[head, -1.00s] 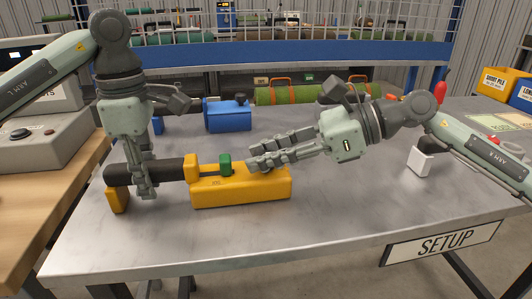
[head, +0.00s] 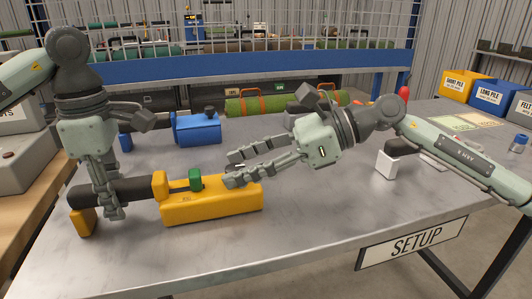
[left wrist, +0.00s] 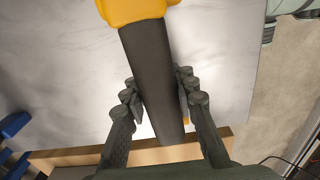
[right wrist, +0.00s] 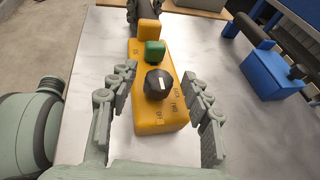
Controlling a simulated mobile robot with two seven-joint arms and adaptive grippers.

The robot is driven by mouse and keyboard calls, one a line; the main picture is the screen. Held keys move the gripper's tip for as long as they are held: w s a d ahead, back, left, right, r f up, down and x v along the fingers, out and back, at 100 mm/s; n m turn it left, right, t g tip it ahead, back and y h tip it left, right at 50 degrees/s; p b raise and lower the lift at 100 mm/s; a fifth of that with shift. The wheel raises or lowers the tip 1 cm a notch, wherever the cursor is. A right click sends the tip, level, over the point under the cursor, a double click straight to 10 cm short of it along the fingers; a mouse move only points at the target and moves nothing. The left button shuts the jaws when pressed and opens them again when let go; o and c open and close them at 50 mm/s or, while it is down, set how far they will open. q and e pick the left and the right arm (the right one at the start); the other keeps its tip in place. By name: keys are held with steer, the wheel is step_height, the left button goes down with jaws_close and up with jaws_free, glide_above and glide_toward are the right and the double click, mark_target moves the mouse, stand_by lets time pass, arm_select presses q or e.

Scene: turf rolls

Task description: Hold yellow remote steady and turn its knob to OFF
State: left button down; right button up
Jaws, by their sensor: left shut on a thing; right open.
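The yellow remote (head: 212,207) lies on the grey table, with a black handle (head: 120,190) at its left end and a green button (head: 195,180) on top. The remote's body also shows in the right wrist view (right wrist: 147,122). There its black knob (right wrist: 158,84) has a white mark, with small dark labels around it that are hard to read. My left gripper (left wrist: 157,100) is shut around the black handle. My right gripper (right wrist: 160,120) is open, its fingers on either side of the remote's knob end, apart from the knob. In the head view the right fingers (head: 234,169) hide the knob.
A blue unit (head: 197,128) with a dark handle lies behind the remote. A white block (head: 387,165) stands to the right. The SETUP sign (head: 415,241) hangs at the front edge. The table's front middle is clear.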

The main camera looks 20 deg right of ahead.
steer(key=v, duration=1)
steer(key=shift+d+r, duration=0.15)
steer(key=shift+d, duration=0.2)
steer(key=shift+s, duration=0.1)
arm_select(q)
steer(key=c, duration=1.1)
jaws_free()
